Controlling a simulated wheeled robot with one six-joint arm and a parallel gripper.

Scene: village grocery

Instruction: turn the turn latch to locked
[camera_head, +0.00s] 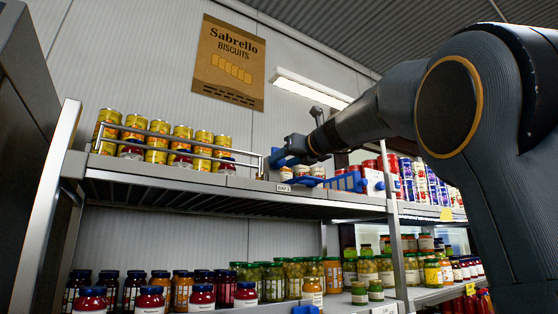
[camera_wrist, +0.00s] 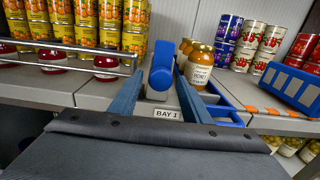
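In the head view my gripper (camera_head: 292,157) is at the rail's right end, small and overlapping other blue parts, so the latch is hard to separate there.
The metal rail (camera_head: 190,141) runs along the shelf front before yellow cans (camera_head: 157,142) and red-lidded jars. A jar (camera_wrist: 199,66) stands just right of the latch. A blue crate (camera_wrist: 289,84) sits farther right. The BAY 1 label (camera_wrist: 167,114) is on the shelf edge below.

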